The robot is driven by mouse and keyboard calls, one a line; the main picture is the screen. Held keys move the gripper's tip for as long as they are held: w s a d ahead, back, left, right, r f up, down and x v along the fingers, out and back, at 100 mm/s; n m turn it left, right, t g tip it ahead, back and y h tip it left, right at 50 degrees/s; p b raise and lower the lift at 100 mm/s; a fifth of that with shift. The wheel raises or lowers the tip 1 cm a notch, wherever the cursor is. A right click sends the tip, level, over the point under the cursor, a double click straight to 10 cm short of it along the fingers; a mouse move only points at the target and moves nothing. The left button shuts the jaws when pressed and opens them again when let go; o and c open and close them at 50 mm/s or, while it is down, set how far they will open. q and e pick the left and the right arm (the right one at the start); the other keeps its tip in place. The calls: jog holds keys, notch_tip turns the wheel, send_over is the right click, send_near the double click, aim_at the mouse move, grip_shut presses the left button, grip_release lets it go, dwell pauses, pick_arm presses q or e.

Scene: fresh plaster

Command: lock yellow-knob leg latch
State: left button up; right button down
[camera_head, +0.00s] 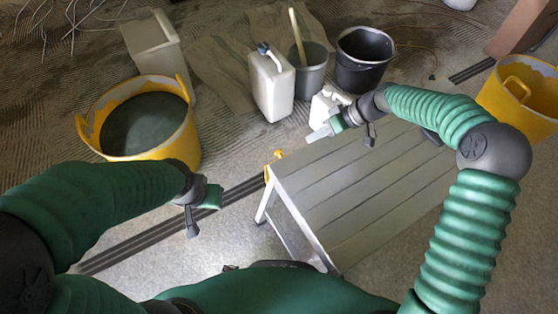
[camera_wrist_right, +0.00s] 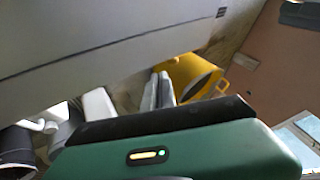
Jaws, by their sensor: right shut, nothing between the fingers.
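A work platform (camera_head: 365,180) with a slatted grey top stands at centre right in the head view. A small yellow knob (camera_head: 278,154) shows at its near left corner, with a yellow piece just below it by the leg. My right gripper (camera_head: 319,134) is shut and empty, above the platform's far left edge, to the right of the knob and apart from it. In the right wrist view a grey surface fills the upper left; the knob is not clearly seen there. My left gripper (camera_head: 212,196) is left of the platform; its fingers are unclear.
A yellow tub (camera_head: 190,135) of dark liquid stands at left. White canisters (camera_head: 270,88), a grey bucket (camera_head: 312,75) and a black bucket (camera_head: 363,65) stand behind the platform. Another yellow tub (camera_head: 535,118) is at right. A dark rail crosses the floor.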

jog(key=shift+w+a+r, duration=0.1)
jog(key=shift+a, duration=0.1)
jog(key=b+x, duration=0.4)
jog(key=x, duration=0.6)
jog(key=shift+b, duration=0.4)
jog(key=shift+a+r, duration=0.1)
jog(key=shift+a, duration=0.05)
